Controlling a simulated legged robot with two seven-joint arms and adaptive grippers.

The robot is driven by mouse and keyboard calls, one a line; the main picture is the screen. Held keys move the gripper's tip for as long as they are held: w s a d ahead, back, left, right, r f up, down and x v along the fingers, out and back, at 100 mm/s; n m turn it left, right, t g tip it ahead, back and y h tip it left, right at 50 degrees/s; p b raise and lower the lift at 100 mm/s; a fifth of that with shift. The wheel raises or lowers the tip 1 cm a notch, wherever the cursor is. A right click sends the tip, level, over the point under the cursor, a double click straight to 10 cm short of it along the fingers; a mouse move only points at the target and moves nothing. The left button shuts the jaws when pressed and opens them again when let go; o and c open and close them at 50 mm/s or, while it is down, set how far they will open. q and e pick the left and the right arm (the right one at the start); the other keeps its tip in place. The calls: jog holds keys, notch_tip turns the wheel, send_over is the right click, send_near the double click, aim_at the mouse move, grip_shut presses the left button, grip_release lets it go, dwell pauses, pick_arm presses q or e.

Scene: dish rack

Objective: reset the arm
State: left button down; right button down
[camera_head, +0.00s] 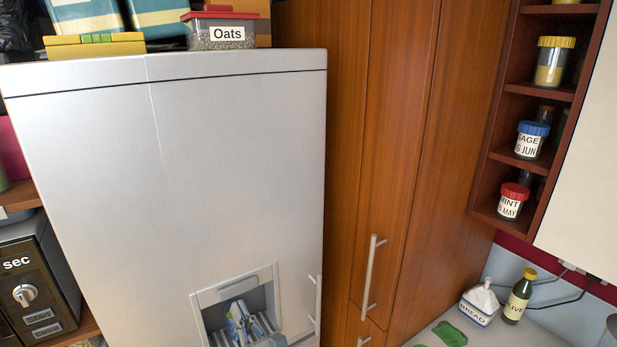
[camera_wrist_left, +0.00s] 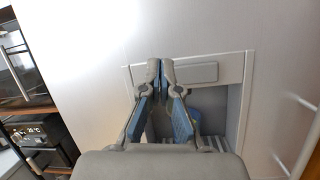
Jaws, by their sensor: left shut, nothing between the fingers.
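My left gripper (camera_head: 238,316) shows at the bottom of the head view, in front of the dispenser recess (camera_head: 262,280) of a silver fridge. In the left wrist view the gripper (camera_wrist_left: 161,70) is shut and empty, its blue-padded fingertips together. Behind it the recess (camera_wrist_left: 234,105) shows, with a grey panel along its top. I cannot tell how far the fingertips are from the fridge face. My right gripper is in neither view.
The silver fridge (camera_head: 180,160) fills the left, with a box of oats (camera_head: 222,36) on top. A wooden cabinet (camera_head: 400,120) stands to its right. A bread bag (camera_head: 480,303) and olive bottle (camera_head: 518,297) stand on the counter. A microwave (camera_head: 35,280) is at left.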

pick_arm(q)
jog(key=s+d+f+m+t+h, duration=0.2)
jog(key=d+m+t+h, duration=0.2)
jog(key=m+h, duration=0.8)
jog(key=s+d+f+m+t+h, duration=0.3)
jog(key=m+h, duration=0.4)
jog(key=m, duration=0.9)
jog(key=s+d+f+m+g+h, duration=0.1)
jog(key=s+f+m+g+h, duration=0.1)
jog(key=f+m+g, duration=0.55)
jog(key=s+d+f+m+g+h, duration=0.1)
jog(key=d+f+m+g+h, duration=0.2)
jog(key=f, duration=0.8)
jog(key=s+a+f+m+g+y, duration=0.5)
jog(key=s+a+f+g+y, duration=0.5)
jog(key=s+a+f, duration=0.9)
notch_tip(320, 180, down, 29)
jog(key=s+d+g, duration=0.1)
jog(key=d+g, duration=0.1)
jog(key=s+a+f+b, duration=0.1)
jog(key=s+a+f, duration=0.2)
jog(key=s+f, duration=1.3)
jog(key=shift+s+g+y, duration=0.4)
jog(key=shift+s+g, duration=0.05)
jog(key=shift+s, duration=0.45)
